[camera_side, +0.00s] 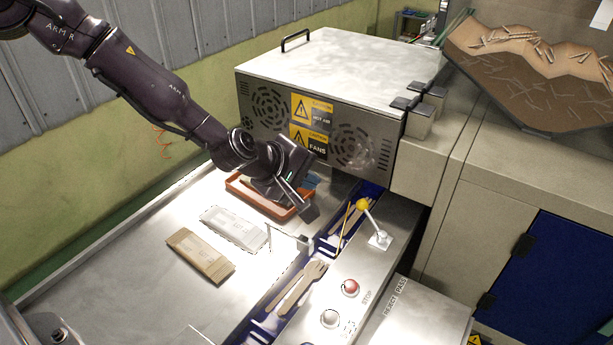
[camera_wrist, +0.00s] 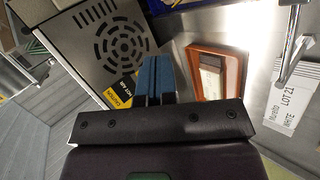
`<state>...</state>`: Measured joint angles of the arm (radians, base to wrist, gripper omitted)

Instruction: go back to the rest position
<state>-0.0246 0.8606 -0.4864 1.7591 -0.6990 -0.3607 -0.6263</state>
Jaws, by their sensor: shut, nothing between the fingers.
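My gripper (camera_side: 312,182) hangs over the back of the work table, in front of the heater box and above the orange-red tray (camera_side: 236,187). In the wrist view its blue fingers (camera_wrist: 157,70) are close together, with nothing seen held between them. The arm reaches in from the upper left. The tray (camera_wrist: 239,75) also shows in the wrist view, to the right of the fingers, with a dark and pale item inside. Part of the tray is hidden by my gripper in the side view.
A white packet (camera_side: 233,228) and a brown packet (camera_side: 200,255) lie on the metal table. The heater box (camera_side: 345,75) stands close behind my gripper. Wooden cutlery (camera_side: 300,288) lies in the blue channel, beside a yellow-knobbed lever (camera_side: 363,204). The table's left side is clear.

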